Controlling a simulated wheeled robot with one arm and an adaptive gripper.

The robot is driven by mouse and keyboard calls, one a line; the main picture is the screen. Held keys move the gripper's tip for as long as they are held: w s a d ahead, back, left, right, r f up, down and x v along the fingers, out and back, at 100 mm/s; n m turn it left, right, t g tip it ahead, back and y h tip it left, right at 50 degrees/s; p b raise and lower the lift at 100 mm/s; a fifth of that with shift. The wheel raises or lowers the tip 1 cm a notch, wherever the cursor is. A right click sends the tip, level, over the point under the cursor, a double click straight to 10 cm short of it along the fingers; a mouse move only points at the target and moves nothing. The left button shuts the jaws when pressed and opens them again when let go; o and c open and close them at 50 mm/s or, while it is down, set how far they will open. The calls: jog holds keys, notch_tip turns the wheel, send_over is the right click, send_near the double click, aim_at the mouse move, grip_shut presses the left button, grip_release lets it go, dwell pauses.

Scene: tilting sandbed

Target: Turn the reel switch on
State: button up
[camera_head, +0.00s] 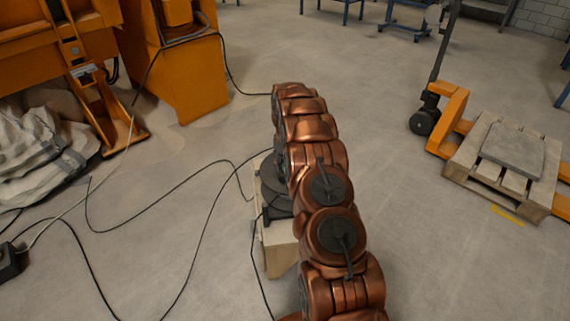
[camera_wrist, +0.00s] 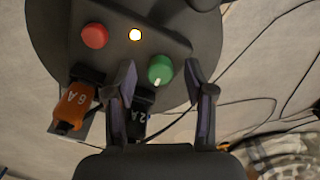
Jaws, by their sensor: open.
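The reel (camera_head: 272,185) is a dark round unit on a pale block, partly hidden behind my copper arm in the head view. In the wrist view its dark panel (camera_wrist: 135,60) carries a red button (camera_wrist: 95,36), a lit yellow-white lamp (camera_wrist: 135,35) and a green round knob (camera_wrist: 160,70) with a pale mark at its lower edge. I cannot tell which of these is the switch. My gripper (camera_wrist: 168,82) is open, with one finger on each side of the green knob. I cannot tell whether either finger touches it. The gripper is hidden in the head view.
An orange plug (camera_wrist: 75,104) marked 6A and a black plug (camera_wrist: 139,120) sit in the panel's lower edge, close to the left finger. Black cables cross the floor. An orange machine (camera_head: 185,70) stands at left, a pallet (camera_head: 480,180) at right.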

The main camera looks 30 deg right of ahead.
jog(key=shift+r, duration=0.1)
notch_tip(320, 180, up, 12)
dwell(0.5)
dwell(0.4)
jog(key=s+a+r+g, duration=0.1)
jog(key=s+a+r, duration=0.5)
jog(key=s+a, duration=0.35)
jog(key=s+a+r, duration=0.7)
jog(key=s+a, duration=0.2)
jog(key=a, duration=0.2)
jog(key=s+a+g, duration=0.1)
jog(key=s+a, duration=0.3)
jog(key=s, duration=1)
jog(key=s+a, duration=0.4)
jog(key=s, duration=0.9)
notch_tip(320, 180, up, 23)
jog(key=s+p, duration=0.2)
jog(key=p, duration=2.1)
jog(key=shift+a+m, duration=0.25)
jog(key=shift+m, duration=0.15)
